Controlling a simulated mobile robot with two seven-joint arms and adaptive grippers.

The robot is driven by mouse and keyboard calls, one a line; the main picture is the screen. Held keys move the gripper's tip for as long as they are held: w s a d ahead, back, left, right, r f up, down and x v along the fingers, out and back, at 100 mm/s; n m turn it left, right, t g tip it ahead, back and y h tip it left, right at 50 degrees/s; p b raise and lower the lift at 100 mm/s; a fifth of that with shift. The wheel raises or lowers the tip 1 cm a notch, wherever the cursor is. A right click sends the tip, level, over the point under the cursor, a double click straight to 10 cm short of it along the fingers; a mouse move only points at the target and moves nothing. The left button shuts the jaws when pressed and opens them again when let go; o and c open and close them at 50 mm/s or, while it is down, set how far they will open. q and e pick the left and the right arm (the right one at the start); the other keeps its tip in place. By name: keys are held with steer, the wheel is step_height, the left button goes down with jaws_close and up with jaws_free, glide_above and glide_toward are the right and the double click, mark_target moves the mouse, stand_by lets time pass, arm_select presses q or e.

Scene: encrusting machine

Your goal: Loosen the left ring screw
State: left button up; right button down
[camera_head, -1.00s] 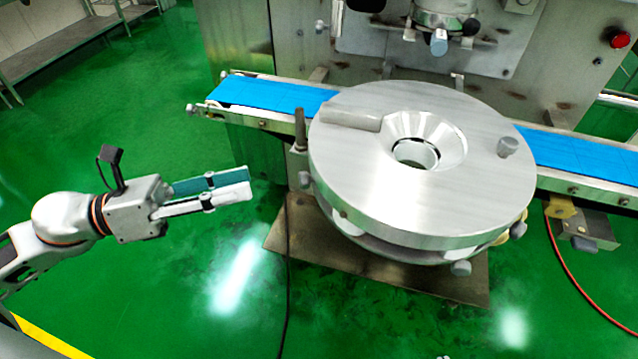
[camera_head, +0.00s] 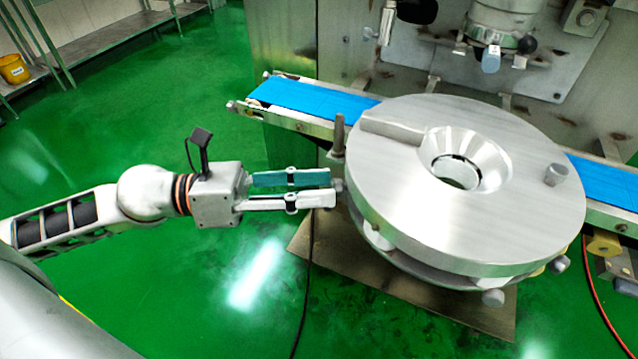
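The left ring screw (camera_head: 338,185) is a small grey knob on the left side of the round steel ring (camera_head: 440,225). It is partly hidden by the fingertips. My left gripper (camera_head: 333,189) comes in from the left, with a teal finger and a pale finger side by side. A narrow gap shows between them, so it looks open. Its tips are right at the screw; whether they touch it or straddle it I cannot tell. My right gripper is not in view.
More grey knobs sit on the ring's front edge (camera_head: 492,298) and right edge (camera_head: 560,264). An upright pin (camera_head: 339,134) stands just behind the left fingertips. A blue conveyor belt (camera_head: 312,97) runs behind the ring. The green floor (camera_head: 190,290) at the left front is clear.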

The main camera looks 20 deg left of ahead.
arm_select(q)
steer(key=shift+w+d, duration=0.25)
steer(key=shift+d, duration=0.25)
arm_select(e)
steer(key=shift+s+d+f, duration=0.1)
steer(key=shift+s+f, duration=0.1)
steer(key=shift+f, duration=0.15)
